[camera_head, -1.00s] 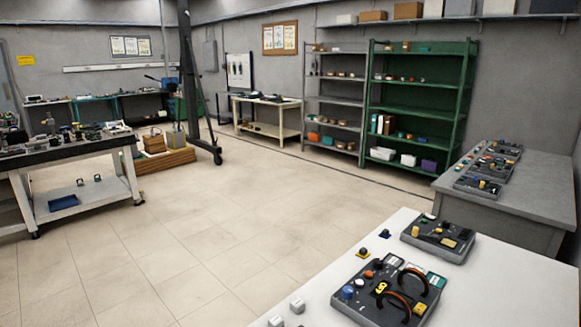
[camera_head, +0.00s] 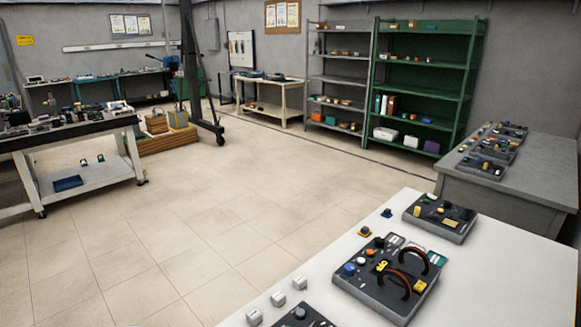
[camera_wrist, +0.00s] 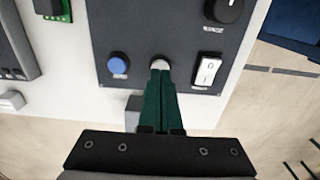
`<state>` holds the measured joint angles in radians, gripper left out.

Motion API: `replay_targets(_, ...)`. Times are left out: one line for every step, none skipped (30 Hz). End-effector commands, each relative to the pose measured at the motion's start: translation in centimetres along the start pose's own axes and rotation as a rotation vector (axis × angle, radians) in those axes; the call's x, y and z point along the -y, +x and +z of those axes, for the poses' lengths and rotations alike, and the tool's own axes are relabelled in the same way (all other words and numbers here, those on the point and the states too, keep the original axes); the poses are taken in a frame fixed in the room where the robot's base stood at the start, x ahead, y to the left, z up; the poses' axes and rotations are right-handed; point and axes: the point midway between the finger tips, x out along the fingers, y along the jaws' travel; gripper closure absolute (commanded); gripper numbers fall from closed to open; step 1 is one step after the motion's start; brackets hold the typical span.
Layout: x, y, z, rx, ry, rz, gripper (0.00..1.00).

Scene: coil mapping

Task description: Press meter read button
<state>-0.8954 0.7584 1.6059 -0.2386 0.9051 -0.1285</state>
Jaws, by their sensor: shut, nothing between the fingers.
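In the wrist view a dark panel (camera_wrist: 165,20) fills the upper middle. It carries a blue round button (camera_wrist: 118,64) at left, a pale round button (camera_wrist: 160,63) in the middle, a white rocker switch (camera_wrist: 208,71) at right and a black knob (camera_wrist: 226,8) at top right. The small labels are too blurred to read, so I cannot tell which is the meter read button. My gripper (camera_wrist: 161,72) has green fingers, shut and empty. Its tips overlap the lower edge of the pale button; I cannot tell whether they touch it. My gripper is not in the head view.
In the head view a white bench (camera_head: 500,262) holds several dark device boards, one with cable loops (camera_head: 404,280), and another cut off at the bottom edge (camera_head: 300,316). Small grey blocks (camera_head: 278,298) lie near its left edge. A grey table (camera_head: 510,187) stands behind.

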Motion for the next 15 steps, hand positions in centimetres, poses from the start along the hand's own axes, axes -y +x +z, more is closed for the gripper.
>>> replay_targets(0.0,0.1,0.0,0.001,0.0,0.0,1.0)
replay_targets(0.0,0.2,0.0,0.001,0.0,0.0,1.0)
replay_targets(0.0,0.4,0.0,0.001,0.001,0.0,1.0)
replay_targets(0.0,0.5,0.0,0.001,0.001,0.0,1.0)
replay_targets(0.0,0.5,0.0,0.001,0.001,0.0,1.0)
replay_targets(0.0,0.7,0.0,0.001,0.001,0.0,1.0)
replay_targets(0.0,0.8,0.0,0.001,0.001,0.0,1.0)
replay_targets(0.0,0.8,0.0,0.001,0.001,0.0,1.0)
replay_targets(0.0,1.0,0.0,0.001,0.0,0.0,1.0)
replay_targets(0.0,1.1,0.0,0.001,0.0,0.0,1.0)
replay_targets(0.0,1.2,0.0,0.001,0.0,0.0,1.0)
replay_targets(0.0,1.3,0.0,0.001,0.0,0.0,1.0)
replay_targets(0.0,1.3,0.0,0.001,0.0,0.0,1.0)
replay_targets(0.0,1.3,0.0,0.001,0.0,0.0,1.0)
replay_targets(0.0,1.3,0.0,0.001,0.0,0.0,1.0)
